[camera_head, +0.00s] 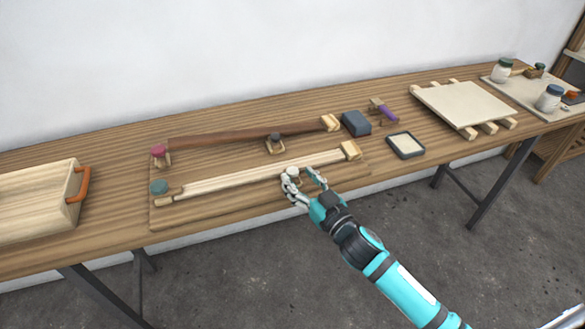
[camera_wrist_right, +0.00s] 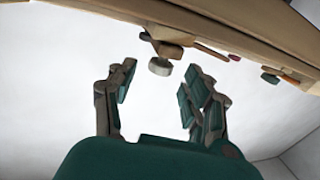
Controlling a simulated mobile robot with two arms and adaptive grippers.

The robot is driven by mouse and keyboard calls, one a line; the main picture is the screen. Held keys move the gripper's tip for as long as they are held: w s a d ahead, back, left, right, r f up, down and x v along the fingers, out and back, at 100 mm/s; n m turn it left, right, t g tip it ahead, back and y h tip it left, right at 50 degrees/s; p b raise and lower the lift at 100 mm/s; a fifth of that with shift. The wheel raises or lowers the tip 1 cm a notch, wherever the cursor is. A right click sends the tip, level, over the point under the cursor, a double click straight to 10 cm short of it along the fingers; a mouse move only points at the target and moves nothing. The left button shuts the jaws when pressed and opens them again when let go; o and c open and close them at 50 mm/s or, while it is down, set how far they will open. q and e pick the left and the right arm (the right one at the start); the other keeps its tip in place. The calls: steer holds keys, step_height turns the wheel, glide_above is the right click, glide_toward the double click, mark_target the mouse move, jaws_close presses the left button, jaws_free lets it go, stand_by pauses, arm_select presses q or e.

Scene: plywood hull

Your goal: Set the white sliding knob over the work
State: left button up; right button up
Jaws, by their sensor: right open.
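The white sliding knob (camera_head: 293,172) sits on the front of a long pale wooden rail (camera_head: 235,181), right of its middle. The rail lies on a thin board (camera_head: 200,215) on the workbench. My right gripper (camera_head: 302,181) is open at the knob, with its fingers reaching toward it and partly covering it. In the right wrist view the pale knob (camera_wrist_right: 160,67) shows ahead, between the spread fingers (camera_wrist_right: 159,78), with no contact visible. My left gripper is out of view. Which thing is the work I cannot tell.
Behind is a dark brown rail (camera_head: 225,140) with a dark knob (camera_head: 275,143). A teal knob (camera_head: 158,187) is at the pale rail's left end. A dark block (camera_head: 355,123) and a framed pad (camera_head: 405,145) lie to the right. A wooden box (camera_head: 35,205) stands left.

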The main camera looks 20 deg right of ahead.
mark_target(296, 175)
steer(key=shift+x, duration=1.9)
jaws_close()
steer(key=shift+f, duration=0.1)
